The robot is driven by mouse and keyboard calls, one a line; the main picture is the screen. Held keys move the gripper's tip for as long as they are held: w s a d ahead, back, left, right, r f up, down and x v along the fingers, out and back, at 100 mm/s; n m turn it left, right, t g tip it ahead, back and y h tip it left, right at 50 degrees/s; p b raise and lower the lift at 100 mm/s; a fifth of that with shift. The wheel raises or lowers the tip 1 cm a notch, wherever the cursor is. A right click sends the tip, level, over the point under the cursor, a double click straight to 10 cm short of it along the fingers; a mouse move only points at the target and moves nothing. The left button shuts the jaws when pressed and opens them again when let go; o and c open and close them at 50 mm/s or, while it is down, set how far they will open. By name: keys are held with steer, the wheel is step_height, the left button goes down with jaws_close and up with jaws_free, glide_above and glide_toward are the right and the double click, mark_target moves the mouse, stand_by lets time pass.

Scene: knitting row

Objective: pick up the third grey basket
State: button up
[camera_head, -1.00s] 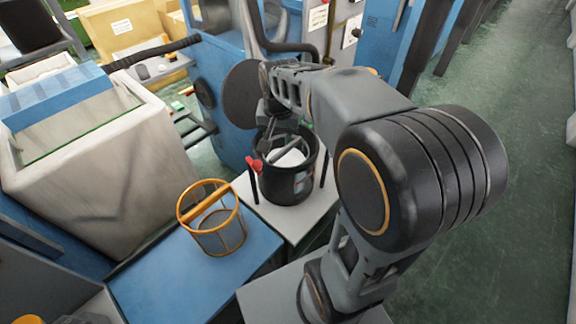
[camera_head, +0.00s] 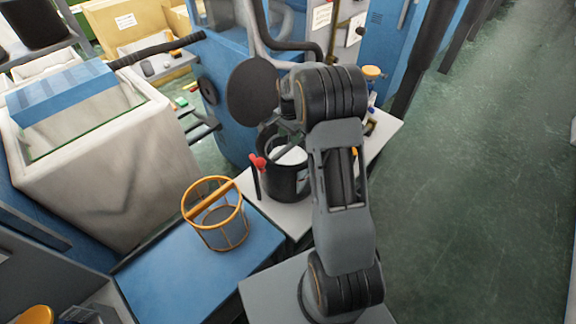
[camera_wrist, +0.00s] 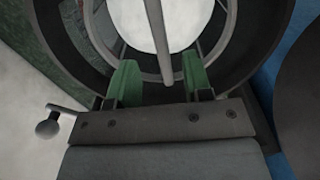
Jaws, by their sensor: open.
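A grey basket sits inside a black round container (camera_head: 287,180) on a white table, partly hidden by my arm. In the wrist view the basket's grey handle bar (camera_wrist: 157,30) runs across its opening, over a white interior. My gripper (camera_wrist: 160,76) is open, with its two green fingers on either side of the bar's near end. I cannot tell whether either finger touches the bar. An orange-rimmed basket (camera_head: 217,222) with an orange bar stands on a blue table in front.
A red knob (camera_head: 258,163) stands at the container's left side. A yellow-topped item (camera_head: 371,72) and small things are at the white table's far right. A large whitish bin (camera_head: 100,180) is at left, and blue machines stand behind. The green floor at right is clear.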

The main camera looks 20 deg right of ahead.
mark_target(289, 145)
steer(key=shift+a+f+p, duration=0.2)
steer(key=shift+f+p, duration=0.55)
steer(key=shift+f, duration=2.5)
steer(key=shift+c, duration=0.4)
jaws_close()
